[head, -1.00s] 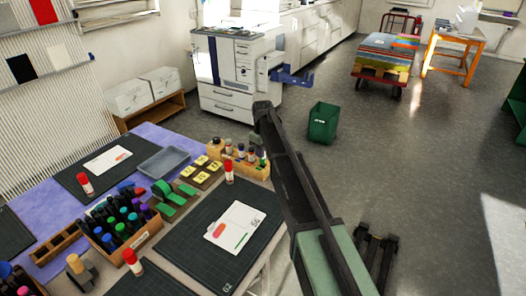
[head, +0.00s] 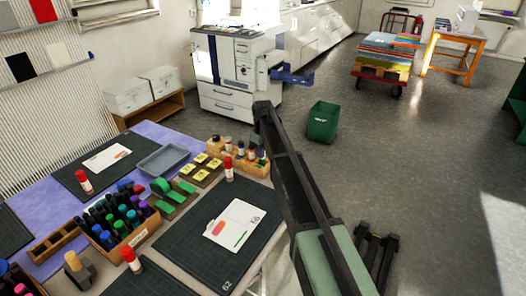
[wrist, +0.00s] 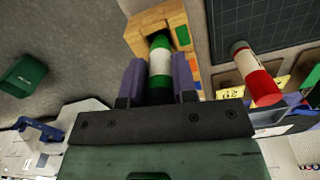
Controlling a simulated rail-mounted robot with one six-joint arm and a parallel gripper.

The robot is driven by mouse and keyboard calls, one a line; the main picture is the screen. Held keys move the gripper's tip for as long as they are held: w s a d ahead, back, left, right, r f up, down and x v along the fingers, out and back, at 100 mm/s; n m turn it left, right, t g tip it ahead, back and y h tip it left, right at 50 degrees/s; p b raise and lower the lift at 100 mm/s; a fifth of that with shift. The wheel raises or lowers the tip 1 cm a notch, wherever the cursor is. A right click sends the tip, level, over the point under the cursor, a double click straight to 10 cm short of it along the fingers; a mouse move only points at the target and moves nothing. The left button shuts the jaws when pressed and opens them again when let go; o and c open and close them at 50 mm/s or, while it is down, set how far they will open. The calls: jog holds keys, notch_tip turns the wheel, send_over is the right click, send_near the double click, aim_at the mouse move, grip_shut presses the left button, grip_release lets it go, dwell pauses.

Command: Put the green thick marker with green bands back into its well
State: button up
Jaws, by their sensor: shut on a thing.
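In the wrist view my gripper (wrist: 158,88) is shut on the thick green marker (wrist: 160,62), with one dark finger on each side of it. The marker shows a white middle section with green parts on both sides. Its far end is over or at the light wooden block (wrist: 140,40); I cannot tell if it has entered a well. In the head view the wooden block (head: 258,170) stands at the table's far right edge with several bottles or markers.
A red-and-white glue stick (wrist: 257,78) stands close beside the block. Yellow-topped pieces (head: 208,167), a blue-grey tray (head: 164,159) and a dark cutting mat (head: 190,245) lie nearby. A full marker box (head: 140,236) is at the left. Open floor lies right of the table.

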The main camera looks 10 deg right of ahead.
jog(key=shift+f+b, duration=0.4)
jog(key=shift+f, duration=0.1)
jog(key=shift+f, duration=0.15)
jog(key=shift+f+b, duration=0.35)
jog(key=shift+b, duration=0.15)
jog(key=o, duration=1)
jog(key=shift+c, duration=0.2)
jog(key=shift+r, duration=0.15)
notch_tip(320, 180, up, 8)
jog(key=p, duration=0.7)
jog(key=shift+f+p, duration=0.25)
jog(key=shift+p, duration=0.15)
jog(key=shift+f, duration=0.1)
